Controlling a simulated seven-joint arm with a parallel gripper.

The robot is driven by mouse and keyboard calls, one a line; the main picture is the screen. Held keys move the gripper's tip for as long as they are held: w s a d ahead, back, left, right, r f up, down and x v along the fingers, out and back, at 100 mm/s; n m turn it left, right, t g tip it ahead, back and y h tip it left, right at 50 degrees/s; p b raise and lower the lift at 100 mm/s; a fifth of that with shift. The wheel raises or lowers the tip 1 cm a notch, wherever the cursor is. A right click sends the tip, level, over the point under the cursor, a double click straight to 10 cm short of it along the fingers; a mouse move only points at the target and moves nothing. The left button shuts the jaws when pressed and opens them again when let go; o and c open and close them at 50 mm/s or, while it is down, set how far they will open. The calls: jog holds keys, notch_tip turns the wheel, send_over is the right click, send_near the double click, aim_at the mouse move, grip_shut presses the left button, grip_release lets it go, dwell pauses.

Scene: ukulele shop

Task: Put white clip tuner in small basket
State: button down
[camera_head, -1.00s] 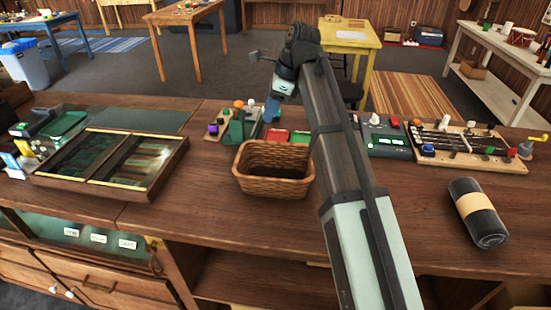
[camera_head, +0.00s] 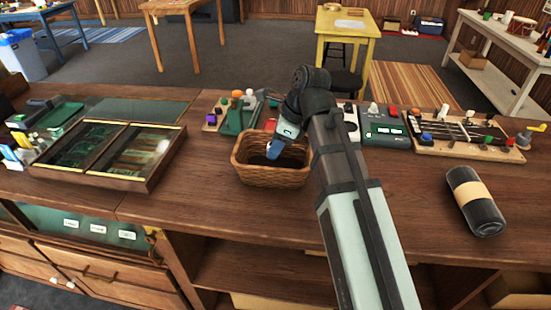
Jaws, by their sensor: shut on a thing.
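The small wicker basket (camera_head: 270,176) stands on the wooden counter, left of my arm. My gripper (camera_head: 273,152) points down over the basket's opening, with its tip at or just inside the rim. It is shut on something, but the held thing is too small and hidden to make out. I cannot clearly see the white clip tuner; it may be what my gripper holds.
A glass-topped display case (camera_head: 110,152) lies left of the basket. Small coloured devices (camera_head: 240,112) stand behind it. A green-grey box (camera_head: 385,131) and a stringed board (camera_head: 465,132) are at right. A dark roll (camera_head: 475,205) lies front right.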

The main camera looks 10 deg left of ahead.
jog(key=shift+f, duration=2.35)
jog(key=shift+f, duration=0.1)
jog(key=c, duration=0.9)
grip_release()
jog(key=shift+o, duration=0.2)
jog(key=v, duration=1.2)
jog(key=shift+d, duration=0.1)
